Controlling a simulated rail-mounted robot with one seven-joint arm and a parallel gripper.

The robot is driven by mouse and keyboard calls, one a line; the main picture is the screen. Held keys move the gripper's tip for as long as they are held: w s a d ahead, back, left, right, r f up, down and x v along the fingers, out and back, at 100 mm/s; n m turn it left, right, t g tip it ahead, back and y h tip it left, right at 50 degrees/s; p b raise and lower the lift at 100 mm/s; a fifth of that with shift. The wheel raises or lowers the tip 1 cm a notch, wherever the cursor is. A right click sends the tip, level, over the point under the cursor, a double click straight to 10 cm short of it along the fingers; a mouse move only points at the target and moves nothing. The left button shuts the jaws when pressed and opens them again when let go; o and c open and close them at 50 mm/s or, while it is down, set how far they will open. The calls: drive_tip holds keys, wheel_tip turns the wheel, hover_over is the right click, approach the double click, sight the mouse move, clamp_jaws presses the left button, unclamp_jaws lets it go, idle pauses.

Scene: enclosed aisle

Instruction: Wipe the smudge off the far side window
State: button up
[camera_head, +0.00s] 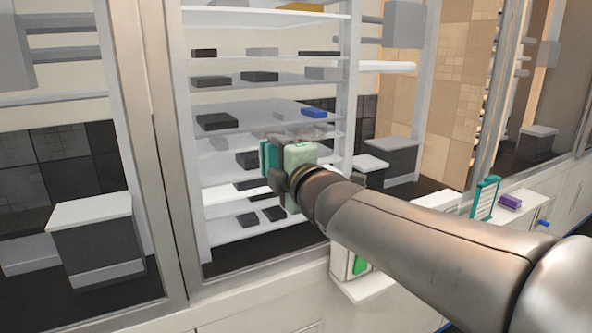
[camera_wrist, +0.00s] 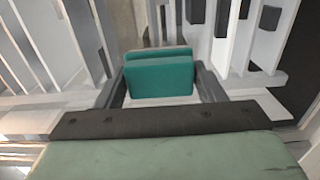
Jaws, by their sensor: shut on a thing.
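The side window (camera_head: 235,165) is a large clear pane in a grey metal frame, with white shelves behind it. A faint grey smudge (camera_head: 312,131) shows on the pane just above my gripper. My gripper (camera_head: 274,162) is at the window, its fingers toward the glass. It is shut on a teal block (camera_head: 266,158), which sits between the two fingers in the wrist view (camera_wrist: 158,80). I cannot tell whether the block touches the glass. My gripper's pale green body and the arm hide part of the pane's lower right.
A metal post (camera_head: 158,150) stands left of the pane. Below the window is a white ledge; a white box with a green patch (camera_head: 347,262) is under my arm. At right are a teal-framed board (camera_head: 485,197) and a purple block (camera_head: 510,202) on a white counter.

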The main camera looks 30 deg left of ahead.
drive_tip(key=shift+s+a+b, duration=0.3)
drive_tip(key=shift+s+b, duration=0.1)
drive_tip(key=shift+s, duration=0.15)
drive_tip(key=shift+r+p, duration=0.75)
drive_tip(key=shift+r, duration=0.15)
drive_tip(key=shift+w+d+f+p, duration=0.1)
drive_tip(key=shift+w+d+p, duration=1.2)
drive_tip(key=shift+w, duration=0.8)
drive_tip(key=shift+w+d+r+p, duration=0.1)
drive_tip(key=shift+w+d+p, duration=1.15)
drive_tip(key=shift+w, duration=0.8)
drive_tip(key=shift+w+d+f+p, duration=0.1)
drive_tip(key=shift+w+d+p, duration=1.15)
drive_tip(key=shift+w, duration=0.85)
drive_tip(key=shift+o, duration=1.2)
drive_tip(key=shift+c, duration=1.2)
drive_tip(key=v, duration=0.9)
drive_tip(key=shift+b, duration=0.45)
